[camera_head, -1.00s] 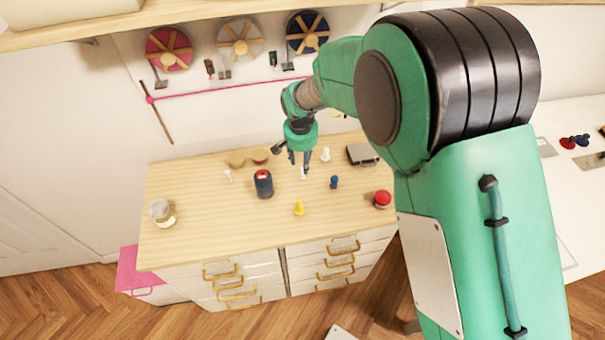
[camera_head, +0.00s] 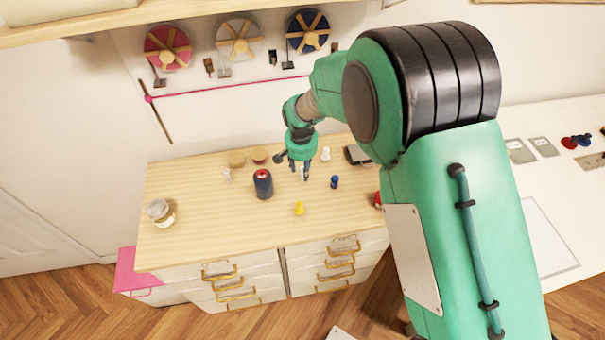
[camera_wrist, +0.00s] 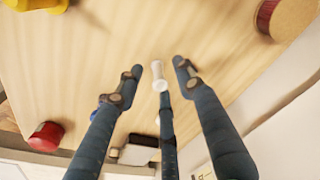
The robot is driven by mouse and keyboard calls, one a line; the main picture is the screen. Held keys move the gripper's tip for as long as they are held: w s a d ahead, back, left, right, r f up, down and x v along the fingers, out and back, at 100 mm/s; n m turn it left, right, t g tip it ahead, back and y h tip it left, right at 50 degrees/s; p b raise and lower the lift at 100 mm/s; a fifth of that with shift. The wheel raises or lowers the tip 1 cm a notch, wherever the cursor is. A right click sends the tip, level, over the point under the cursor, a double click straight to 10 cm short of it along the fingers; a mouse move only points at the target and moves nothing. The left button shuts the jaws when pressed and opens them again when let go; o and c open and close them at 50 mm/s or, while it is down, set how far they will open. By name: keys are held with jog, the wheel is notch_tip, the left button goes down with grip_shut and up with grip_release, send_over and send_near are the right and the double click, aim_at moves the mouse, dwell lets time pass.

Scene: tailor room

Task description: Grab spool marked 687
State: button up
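A white spool (camera_wrist: 158,76) stands between the spread fingers of my gripper (camera_wrist: 156,68) in the wrist view; the fingers do not appear to touch it. In the head view my gripper (camera_head: 300,172) points down over the table and mostly hides this spool. A second white spool (camera_head: 325,154) stands just behind and to the right. A third white spool (camera_head: 228,176) is at the left, a blue spool (camera_head: 335,182) at the right, and a yellow spool (camera_head: 299,208) in front. No number is readable on any spool.
A dark can with a red top (camera_head: 263,186) stands left of my gripper. A glass jar (camera_head: 161,213) is at the left of the wooden table (camera_head: 215,235). The front middle is clear.

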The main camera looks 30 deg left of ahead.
jog(key=shift+f, duration=0.35)
dwell(0.3)
jog(key=c, duration=0.7)
